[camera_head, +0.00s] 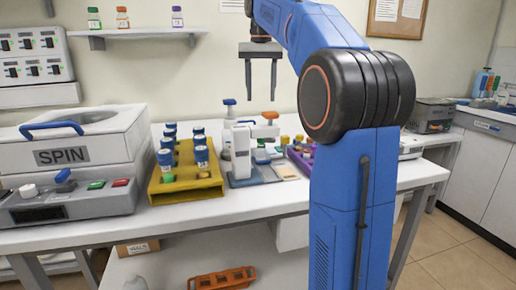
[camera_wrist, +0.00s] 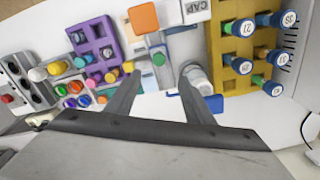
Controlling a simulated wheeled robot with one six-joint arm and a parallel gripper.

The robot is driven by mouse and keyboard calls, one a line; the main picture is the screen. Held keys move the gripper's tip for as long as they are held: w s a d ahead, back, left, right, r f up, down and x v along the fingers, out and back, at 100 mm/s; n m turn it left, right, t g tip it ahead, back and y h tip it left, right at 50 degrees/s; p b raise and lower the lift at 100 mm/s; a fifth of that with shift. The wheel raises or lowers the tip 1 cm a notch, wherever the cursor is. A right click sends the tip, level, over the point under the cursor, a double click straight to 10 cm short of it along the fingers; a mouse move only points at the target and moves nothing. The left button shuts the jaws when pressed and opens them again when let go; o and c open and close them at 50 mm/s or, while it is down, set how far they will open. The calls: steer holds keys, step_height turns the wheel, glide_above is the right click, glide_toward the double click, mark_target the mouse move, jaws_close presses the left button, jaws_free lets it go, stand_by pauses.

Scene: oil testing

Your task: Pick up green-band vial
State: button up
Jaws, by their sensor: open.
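A yellow rack (camera_head: 207,187) on the bench holds several blue-capped vials. The front-left vial (camera_head: 167,160) shows green at its lower end. In the wrist view the rack (camera_wrist: 219,47) is at the upper right. Green shows beside the numbered blue caps of an upper vial (camera_wrist: 241,27) and a lower vial (camera_wrist: 272,88); another there shows orange. I cannot tell which one is the green-band vial. My gripper (camera_head: 261,94) points down, open and empty, above the bench to the right of the rack. Its spread fingers also show in the wrist view (camera_wrist: 159,85).
A white SPIN machine (camera_head: 90,150) stands left of the rack. A white device (camera_head: 242,150) stands right of it, below my gripper, and a purple rack (camera_head: 299,160) lies beyond. A wall shelf (camera_head: 140,34) holds small bottles. The air around my gripper is clear.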

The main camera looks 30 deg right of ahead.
mark_target(262, 140)
step_height(262, 140, down, 16)
steer(key=shift+s+f, duration=0.15)
steer(key=shift+f, duration=0.1)
steer(key=c, duration=1.1)
